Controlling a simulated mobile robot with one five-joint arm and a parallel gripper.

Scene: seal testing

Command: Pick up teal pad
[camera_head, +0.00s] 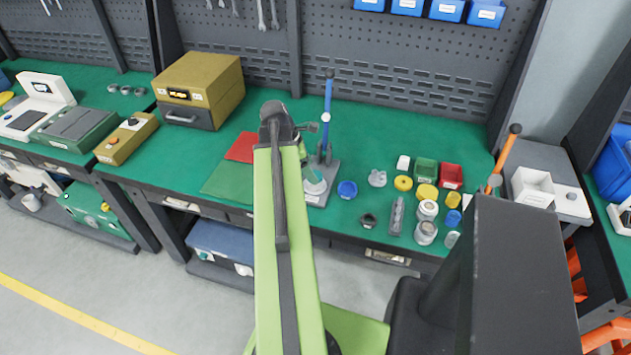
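A hand press (327,130) with a blue lever stands close right of my arm. An ochre box (205,85) and a brown device (127,138) stand left. Small jars, caps and bins crowd the right, including a blue cap (347,190). Worktop behind the press is clear.

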